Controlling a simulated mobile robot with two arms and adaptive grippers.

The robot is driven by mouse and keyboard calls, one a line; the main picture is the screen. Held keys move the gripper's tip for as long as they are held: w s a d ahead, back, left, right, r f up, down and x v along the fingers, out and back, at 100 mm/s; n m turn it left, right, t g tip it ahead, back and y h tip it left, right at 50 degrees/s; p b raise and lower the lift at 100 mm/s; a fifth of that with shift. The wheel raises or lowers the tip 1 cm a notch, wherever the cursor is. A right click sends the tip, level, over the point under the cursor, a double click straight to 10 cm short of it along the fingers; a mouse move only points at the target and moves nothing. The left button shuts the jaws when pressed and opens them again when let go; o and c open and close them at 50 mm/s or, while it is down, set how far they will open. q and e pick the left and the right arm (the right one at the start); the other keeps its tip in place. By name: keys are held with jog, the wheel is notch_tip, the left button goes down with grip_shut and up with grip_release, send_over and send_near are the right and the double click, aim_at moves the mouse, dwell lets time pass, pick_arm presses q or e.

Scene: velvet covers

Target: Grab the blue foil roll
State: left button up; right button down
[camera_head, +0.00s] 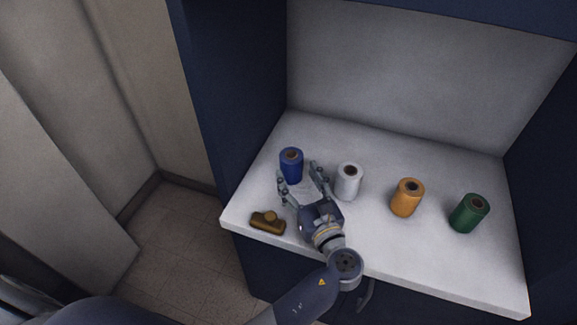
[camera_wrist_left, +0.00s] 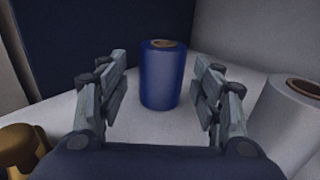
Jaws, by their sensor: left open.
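The blue foil roll (camera_head: 291,167) stands upright at the left of the white shelf (camera_head: 400,262). My left gripper (camera_head: 298,173) is open and low over the shelf, its fingers pointing at the blue roll. In the left wrist view the blue roll (camera_wrist_left: 160,78) stands centred between the two open fingers (camera_wrist_left: 162,85), a little beyond them, with a gap on both sides. No contact with the roll is visible. My right gripper does not show.
A white roll (camera_head: 348,182) stands close to the right of the gripper. An orange roll (camera_head: 407,198) and a green roll (camera_head: 469,214) stand further right. A brown-gold object (camera_head: 267,222) lies at the front left edge. Dark side walls and a grey back panel enclose the shelf.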

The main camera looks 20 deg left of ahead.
aim_at(286, 148)
pick_arm(q)
jog(key=x, duration=0.7)
jog(key=p+x, duration=0.1)
jog(key=x, duration=0.2)
jog(key=shift+w+r, duration=0.15)
jog(key=shift+r, duration=0.15)
jog(key=c, duration=1.1)
jog(key=shift+c, duration=1)
